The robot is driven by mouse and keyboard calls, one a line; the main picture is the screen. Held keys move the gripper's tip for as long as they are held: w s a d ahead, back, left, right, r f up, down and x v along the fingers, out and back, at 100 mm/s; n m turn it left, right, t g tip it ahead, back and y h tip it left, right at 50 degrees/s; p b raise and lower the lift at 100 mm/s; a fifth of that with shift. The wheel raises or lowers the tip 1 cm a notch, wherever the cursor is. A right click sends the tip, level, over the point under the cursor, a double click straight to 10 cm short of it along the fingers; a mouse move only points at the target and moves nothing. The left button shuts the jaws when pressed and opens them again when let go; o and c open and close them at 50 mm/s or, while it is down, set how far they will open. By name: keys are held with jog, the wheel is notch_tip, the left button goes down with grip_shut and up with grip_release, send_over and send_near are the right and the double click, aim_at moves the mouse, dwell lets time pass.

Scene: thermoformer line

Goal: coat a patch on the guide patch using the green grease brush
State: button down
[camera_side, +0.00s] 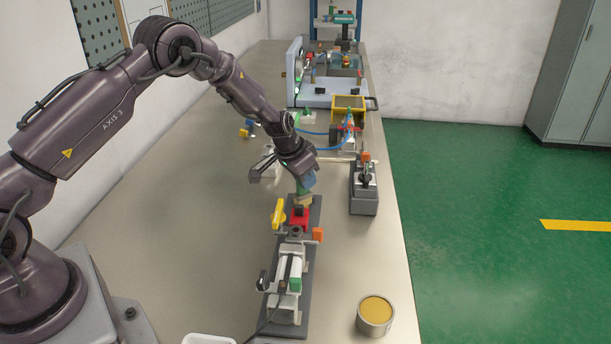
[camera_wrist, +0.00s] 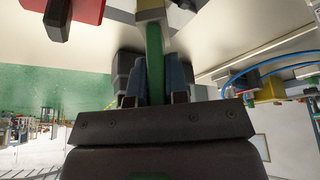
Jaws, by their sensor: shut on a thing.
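My gripper (camera_side: 305,182) points down above the grey base of the near fixture and is shut on the green grease brush (camera_side: 302,190). In the wrist view, the brush's green handle (camera_wrist: 154,55) stands between the two fingers of my gripper (camera_wrist: 154,90). The brush's tan head (camera_side: 303,201) is just above or touching the area by a red block (camera_side: 299,217) on the fixture; I cannot tell which. The red part also shows at the top left of the wrist view (camera_wrist: 88,8). I cannot single out the guide patch.
A tin of yellow-orange grease (camera_side: 376,312) stands open at the table's front right. A yellow lever (camera_side: 278,214) and an orange block (camera_side: 318,235) flank the fixture. A grey-based clamp unit (camera_side: 363,198) stands to the right. The table left of the fixture is mostly clear.

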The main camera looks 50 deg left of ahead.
jog(key=shift+s+d, duration=0.6)
jog(key=shift+d, duration=0.05)
jog(key=shift+s+d+r, duration=0.15)
jog(key=shift+s+d, duration=0.05)
notch_tip(320, 180, up, 8)
dwell(0.4)
